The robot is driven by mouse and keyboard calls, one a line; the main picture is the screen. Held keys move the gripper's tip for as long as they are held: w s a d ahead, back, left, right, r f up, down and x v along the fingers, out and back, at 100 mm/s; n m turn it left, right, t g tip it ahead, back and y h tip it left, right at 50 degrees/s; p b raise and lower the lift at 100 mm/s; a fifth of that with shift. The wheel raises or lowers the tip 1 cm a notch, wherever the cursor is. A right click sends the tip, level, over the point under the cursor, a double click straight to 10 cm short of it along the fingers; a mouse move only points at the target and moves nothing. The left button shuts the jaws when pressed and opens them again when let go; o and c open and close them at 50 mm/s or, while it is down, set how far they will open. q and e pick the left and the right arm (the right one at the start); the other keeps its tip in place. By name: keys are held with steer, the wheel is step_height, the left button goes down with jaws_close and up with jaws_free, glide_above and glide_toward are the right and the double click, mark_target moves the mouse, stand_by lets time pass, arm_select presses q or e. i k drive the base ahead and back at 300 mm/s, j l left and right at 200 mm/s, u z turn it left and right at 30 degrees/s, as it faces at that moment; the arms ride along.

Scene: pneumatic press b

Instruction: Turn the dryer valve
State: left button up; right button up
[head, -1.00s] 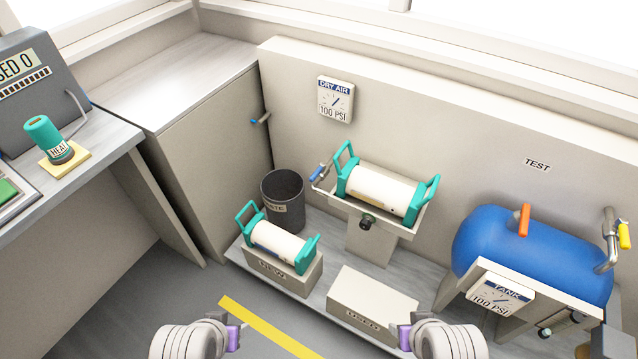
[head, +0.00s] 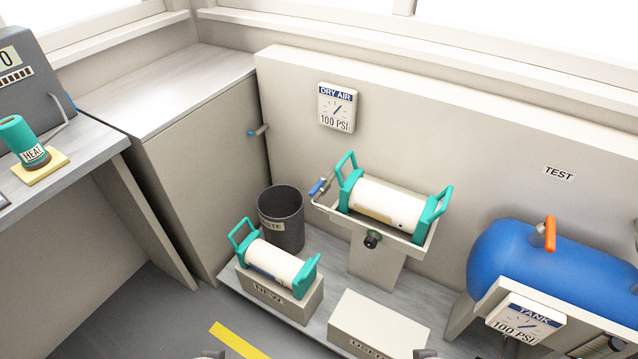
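A white dryer cylinder (head: 385,206) with teal end handles lies in a tray on a pedestal (head: 376,253) at the centre. A valve with a blue lever (head: 317,187) sits on a pipe at the left end of this tray. A round dark knob (head: 373,239) is on the pedestal's front. Only slivers of my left gripper (head: 209,354) and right gripper (head: 426,353) show at the bottom edge, well below and apart from the valve. Their fingers are out of the picture, so I cannot see whether they are open.
A second cylinder (head: 275,261) lies on the NEW block (head: 300,305). A dark waste bin (head: 282,222) stands behind it. The USED block (head: 380,322) is empty. A DRY AIR gauge (head: 337,107) is on the wall. A blue tank (head: 555,268) with an orange lever (head: 550,234) is at right.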

mark_target(323, 178)
steer(key=i+j+z, duration=0.15)
steer(key=j+z, duration=0.15)
steer(key=j, duration=0.4)
steer(key=j+z, duration=0.3)
steer(key=j, duration=0.4)
steer(key=i+l, duration=0.15)
steer(key=i, duration=0.4)
